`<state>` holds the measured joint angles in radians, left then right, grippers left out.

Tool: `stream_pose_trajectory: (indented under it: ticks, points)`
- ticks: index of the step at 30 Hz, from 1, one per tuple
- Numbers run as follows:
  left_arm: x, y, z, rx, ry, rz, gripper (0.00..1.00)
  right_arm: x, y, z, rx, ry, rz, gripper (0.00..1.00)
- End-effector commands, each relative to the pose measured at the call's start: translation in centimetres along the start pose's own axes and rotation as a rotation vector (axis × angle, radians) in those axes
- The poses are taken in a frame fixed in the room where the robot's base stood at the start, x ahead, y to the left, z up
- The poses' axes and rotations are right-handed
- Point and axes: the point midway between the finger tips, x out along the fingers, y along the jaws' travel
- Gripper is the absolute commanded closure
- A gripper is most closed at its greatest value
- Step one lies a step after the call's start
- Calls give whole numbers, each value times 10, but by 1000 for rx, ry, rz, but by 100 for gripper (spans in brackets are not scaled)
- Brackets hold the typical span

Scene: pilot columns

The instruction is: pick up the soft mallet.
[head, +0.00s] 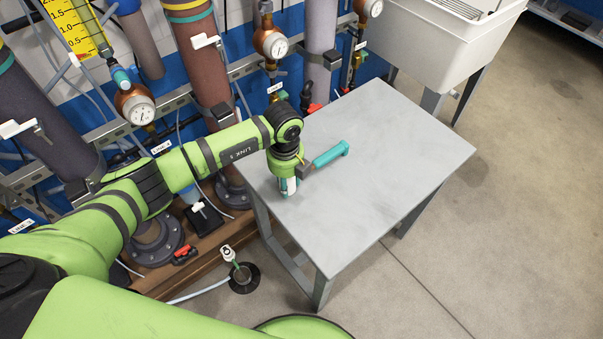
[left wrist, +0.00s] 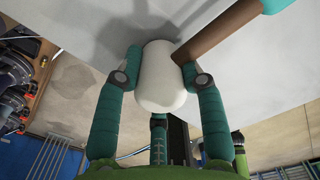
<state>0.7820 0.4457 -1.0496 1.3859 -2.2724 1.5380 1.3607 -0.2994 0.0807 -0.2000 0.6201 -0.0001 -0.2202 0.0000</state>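The soft mallet has a teal handle (head: 331,154), a brown neck and a white head. In the left wrist view its white head (left wrist: 162,85) sits between the teal fingers of my left gripper (left wrist: 160,78), which press against its sides. The brown neck runs up and right to a bit of teal handle at the top edge. In the head view my left gripper (head: 288,186) is over the left part of the grey table (head: 390,140), with the handle pointing right. I cannot tell whether the mallet touches the table. My right gripper is not in view.
Pipes with gauges (head: 136,106) and valves stand along the wall behind and left of the table. A white sink (head: 455,45) is at the back right. The rest of the tabletop is bare, and the floor (head: 510,230) on the right is clear.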

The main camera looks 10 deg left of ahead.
Motion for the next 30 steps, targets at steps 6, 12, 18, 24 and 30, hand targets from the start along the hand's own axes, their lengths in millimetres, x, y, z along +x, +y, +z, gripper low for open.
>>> stream_pose_trajectory:
  ticks: [6,12,18,24,30]
  points:
    - [-2,-1,1,0,-3,-5,100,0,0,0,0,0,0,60]
    - [-10,-2,2,1,-4,-6,100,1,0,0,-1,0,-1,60]
    - [-36,-2,2,1,-7,-8,100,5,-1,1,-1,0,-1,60]
    - [-62,-15,-32,8,-2,-9,100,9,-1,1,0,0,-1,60]
    - [-84,-27,-68,6,-2,-7,100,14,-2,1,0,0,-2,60]
